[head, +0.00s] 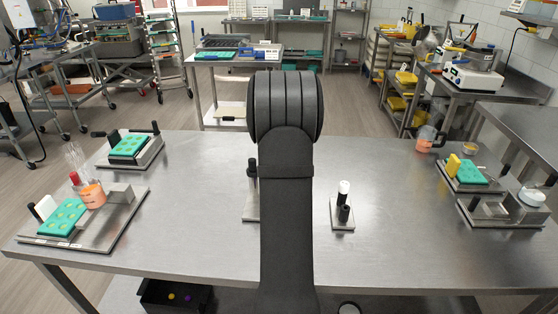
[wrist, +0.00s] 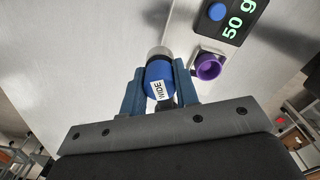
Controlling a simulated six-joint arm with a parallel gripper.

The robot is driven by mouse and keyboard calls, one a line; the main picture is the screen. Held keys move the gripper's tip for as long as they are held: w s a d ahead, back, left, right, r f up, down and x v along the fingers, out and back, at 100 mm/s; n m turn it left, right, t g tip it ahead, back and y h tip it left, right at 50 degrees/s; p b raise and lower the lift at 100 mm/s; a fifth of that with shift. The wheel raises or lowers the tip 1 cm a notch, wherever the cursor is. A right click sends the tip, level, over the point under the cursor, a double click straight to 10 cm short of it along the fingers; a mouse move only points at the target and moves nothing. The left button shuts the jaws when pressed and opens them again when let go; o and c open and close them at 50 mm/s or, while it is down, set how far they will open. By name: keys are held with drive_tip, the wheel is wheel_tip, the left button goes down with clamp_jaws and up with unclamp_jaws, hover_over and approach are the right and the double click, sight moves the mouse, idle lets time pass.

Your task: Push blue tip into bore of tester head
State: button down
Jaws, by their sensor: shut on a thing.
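In the wrist view my gripper (wrist: 159,85) is shut on the blue tip (wrist: 155,72), which has a white label reading "WIDE". A grey metallic round part (wrist: 158,51) shows just beyond the tip. I cannot tell whether it belongs to the tip or to the tester head, nor whether the tip is in a bore. To the right, a purple ring-shaped part (wrist: 208,67) with a dark opening sits on a pale mount beside a black display panel (wrist: 238,17) reading "50 g". In the head view my own arm hides the gripper and the tip.
A small stand (head: 342,214) with black and white posts is right of my arm. A metal plate (head: 250,207) with a black upright part is partly hidden behind my arm. Green mould trays (head: 64,217) and a beaker are at left; more fixtures (head: 501,211) are at right.

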drive_tip(key=shift+r, duration=2.6)
drive_tip(key=shift+f, duration=0.1)
drive_tip(key=shift+f, duration=2.8)
drive_tip(key=shift+r, duration=0.1)
drive_tip(key=shift+f, duration=0.2)
drive_tip(key=shift+r, duration=3)
